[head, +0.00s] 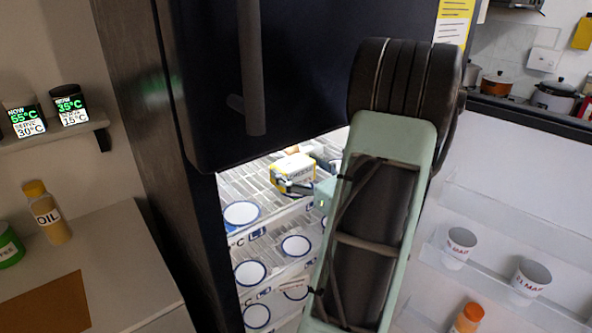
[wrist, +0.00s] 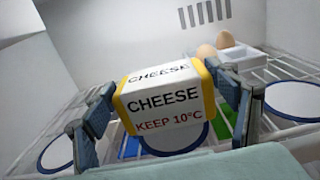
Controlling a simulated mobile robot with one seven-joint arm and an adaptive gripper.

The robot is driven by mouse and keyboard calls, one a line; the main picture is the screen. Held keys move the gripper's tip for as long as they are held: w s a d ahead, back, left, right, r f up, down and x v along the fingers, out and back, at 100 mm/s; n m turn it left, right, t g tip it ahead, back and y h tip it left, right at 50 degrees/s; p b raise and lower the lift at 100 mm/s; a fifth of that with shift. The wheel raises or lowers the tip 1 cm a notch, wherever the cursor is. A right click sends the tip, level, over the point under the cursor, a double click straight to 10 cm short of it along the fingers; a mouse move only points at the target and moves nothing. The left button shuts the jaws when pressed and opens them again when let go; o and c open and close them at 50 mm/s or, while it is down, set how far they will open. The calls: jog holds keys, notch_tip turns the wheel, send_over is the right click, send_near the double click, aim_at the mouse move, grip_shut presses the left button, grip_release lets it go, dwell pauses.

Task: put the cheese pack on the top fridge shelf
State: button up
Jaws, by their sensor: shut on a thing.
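The cheese pack (wrist: 165,98) is a white box with yellow edges, marked "CHEESE" and "KEEP 10°C". In the wrist view my gripper (wrist: 165,112) has one finger on each side of it and is shut on it. In the head view the pack (head: 293,172) is inside the open fridge, over the upper wire shelf (head: 262,187). My gripper (head: 297,185) is partly hidden there by my arm. I cannot tell whether the pack touches the shelf. Round white plates or discs with blue rims (wrist: 293,101) lie on the shelf around and below the pack.
Two eggs (wrist: 206,52) and a white tray (wrist: 243,58) are behind the pack at right. The dark upper door (head: 210,80) hangs above the opening. The open lower door (head: 500,220) holds cups and an orange-capped bottle at right. Lower shelves hold more blue-rimmed discs.

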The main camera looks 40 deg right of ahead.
jog(key=shift+w+f, duration=0.2)
jog(key=shift+f, duration=0.15)
jog(key=shift+f, duration=0.25)
jog(key=o, duration=1.4)
jog(key=shift+r, duration=0.1)
jog(key=shift+r, duration=0.1)
